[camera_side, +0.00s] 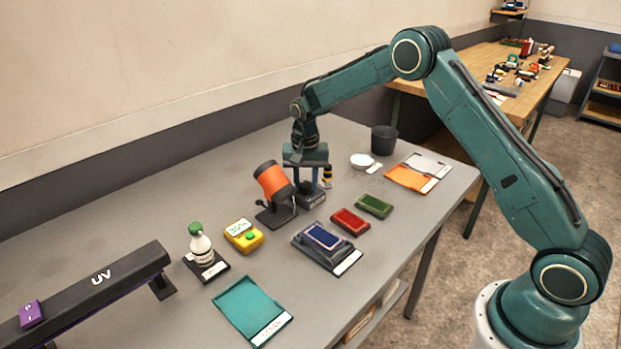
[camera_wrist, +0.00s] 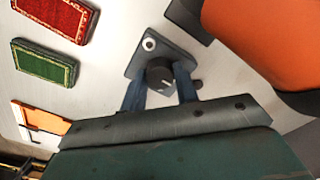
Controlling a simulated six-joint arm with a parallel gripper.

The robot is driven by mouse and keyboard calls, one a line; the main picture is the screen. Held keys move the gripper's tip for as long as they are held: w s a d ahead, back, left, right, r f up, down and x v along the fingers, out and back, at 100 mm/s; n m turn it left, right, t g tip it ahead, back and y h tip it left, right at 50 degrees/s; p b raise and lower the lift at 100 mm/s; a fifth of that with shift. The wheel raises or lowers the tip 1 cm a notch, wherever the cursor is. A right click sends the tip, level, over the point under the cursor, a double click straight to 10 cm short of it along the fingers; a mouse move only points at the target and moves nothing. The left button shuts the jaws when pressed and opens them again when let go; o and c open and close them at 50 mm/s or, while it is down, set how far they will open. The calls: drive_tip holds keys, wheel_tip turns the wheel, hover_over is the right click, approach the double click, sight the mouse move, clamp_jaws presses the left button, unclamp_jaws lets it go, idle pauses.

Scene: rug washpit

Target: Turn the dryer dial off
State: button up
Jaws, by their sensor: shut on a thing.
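The dryer dial (camera_wrist: 160,76) is a round black knob with a pale pointer line, on a dark grey control box (camera_wrist: 136,57). My gripper (camera_wrist: 160,88) is shut on the dial, with one blue finger on each side of it. In the side view my gripper (camera_side: 308,181) points straight down over the same box (camera_side: 312,201), and the dial is partly hidden between the fingers. The orange dryer (camera_side: 273,181) stands on a dark base just left of my gripper. Its orange body (camera_wrist: 265,38) fills the upper right of the wrist view.
Red (camera_side: 350,221) and green (camera_side: 374,206) rug pieces and a blue one in a tray (camera_side: 323,247) lie in front. A bottle (camera_side: 199,245) and a yellow meter (camera_side: 243,236) stand to the left.

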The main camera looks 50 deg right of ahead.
sight(306, 184)
idle(0.4)
drive_tip(key=o, duration=1)
wheel_tip(306, 184, up, 14)
drive_tip(key=shift+f, duration=0.1)
idle(0.4)
